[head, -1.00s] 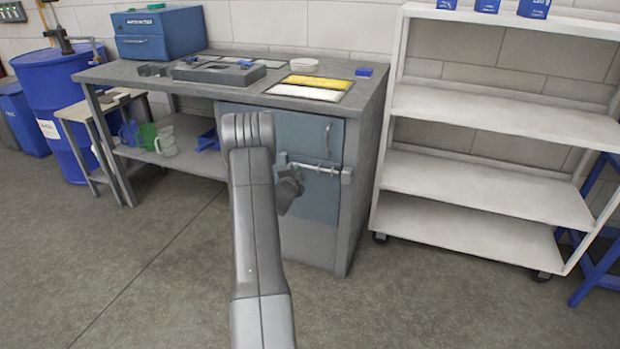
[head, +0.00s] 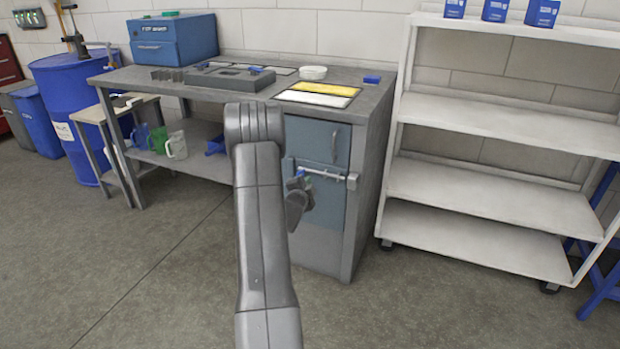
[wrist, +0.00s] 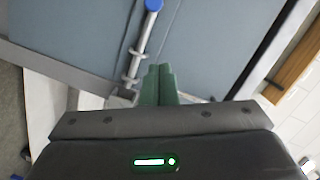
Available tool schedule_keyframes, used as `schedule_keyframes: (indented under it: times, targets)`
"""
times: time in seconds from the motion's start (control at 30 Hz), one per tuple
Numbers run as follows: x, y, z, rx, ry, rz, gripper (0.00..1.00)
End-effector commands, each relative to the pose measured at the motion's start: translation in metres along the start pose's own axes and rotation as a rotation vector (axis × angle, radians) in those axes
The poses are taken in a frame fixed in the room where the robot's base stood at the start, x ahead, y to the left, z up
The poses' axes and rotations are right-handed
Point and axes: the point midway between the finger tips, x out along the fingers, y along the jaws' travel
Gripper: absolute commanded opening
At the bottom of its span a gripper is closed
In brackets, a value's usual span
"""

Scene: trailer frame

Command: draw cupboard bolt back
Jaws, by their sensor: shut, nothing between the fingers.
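The cupboard bolt (head: 326,174) is a thin silver rod lying across the blue-grey cupboard door (head: 318,142). In the wrist view the bolt (wrist: 143,42) has a blue end cap (wrist: 153,5) at the top. Its lower end runs through a ring to a bracket (wrist: 122,97) at the grey frame. My gripper (head: 301,184) is in front of the bolt's left part in the head view and hides some of it. In the wrist view my gripper's green fingers (wrist: 159,72) are shut and empty, beside the rod; I cannot tell whether they touch it.
The cupboard sits under a grey workbench (head: 180,86) with trays and a white dish on top. A door handle (head: 334,147) stands out above the bolt. A white shelf rack (head: 480,190) stands close on the right. The floor in front is clear.

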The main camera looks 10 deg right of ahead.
Motion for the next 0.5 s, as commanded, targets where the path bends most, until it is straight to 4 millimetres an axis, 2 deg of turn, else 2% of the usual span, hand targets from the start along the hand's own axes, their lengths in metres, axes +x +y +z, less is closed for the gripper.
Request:
schedule_keyframes:
  times: [0.1,0.2,0.5]
  targets:
    - [-0.016,0.0,0.0,0.0,-0.001,0.001,0.0]
    - [-0.023,0.0,0.0,-0.001,0.0,0.0,0.0]
    - [-0.027,0.0,0.0,0.0,0.001,0.0,0.0]
